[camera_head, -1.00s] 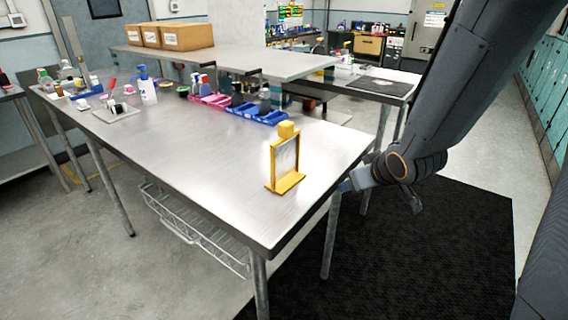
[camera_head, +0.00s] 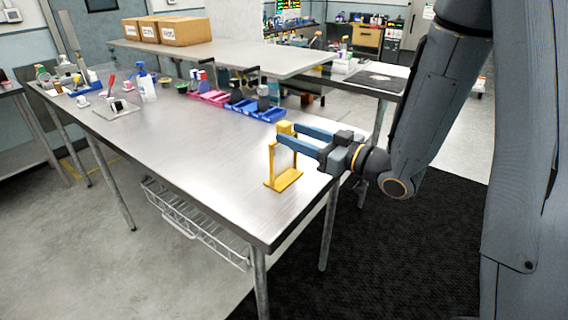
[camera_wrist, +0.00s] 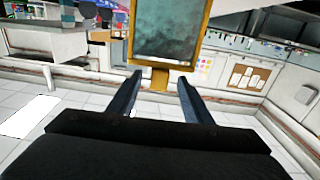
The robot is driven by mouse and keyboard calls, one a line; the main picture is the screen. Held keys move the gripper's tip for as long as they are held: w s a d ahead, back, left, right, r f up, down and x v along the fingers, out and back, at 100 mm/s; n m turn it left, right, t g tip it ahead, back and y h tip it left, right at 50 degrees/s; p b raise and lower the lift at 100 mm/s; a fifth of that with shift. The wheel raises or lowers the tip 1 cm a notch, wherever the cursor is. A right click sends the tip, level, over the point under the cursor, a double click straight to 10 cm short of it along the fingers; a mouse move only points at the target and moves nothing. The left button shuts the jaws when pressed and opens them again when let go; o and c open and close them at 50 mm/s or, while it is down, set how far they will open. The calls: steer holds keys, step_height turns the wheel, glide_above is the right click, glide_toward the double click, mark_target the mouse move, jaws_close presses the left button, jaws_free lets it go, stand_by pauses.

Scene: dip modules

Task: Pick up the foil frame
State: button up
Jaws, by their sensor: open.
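The foil frame (camera_head: 272,166) is a yellow upright frame with a flat foot and a block on top, standing near the front right corner of the metal table (camera_head: 200,175).
Blue bins (camera_head: 258,110) and pink bins (camera_head: 208,97) stand along the table's far edge. A white bottle (camera_head: 148,88) and small items stand at the far left. The tabletop left of the frame is clear.

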steer(key=p+x, duration=0.1)
steer(key=x, duration=0.7)
steer(key=shift+p, duration=0.3)
jaws_close()
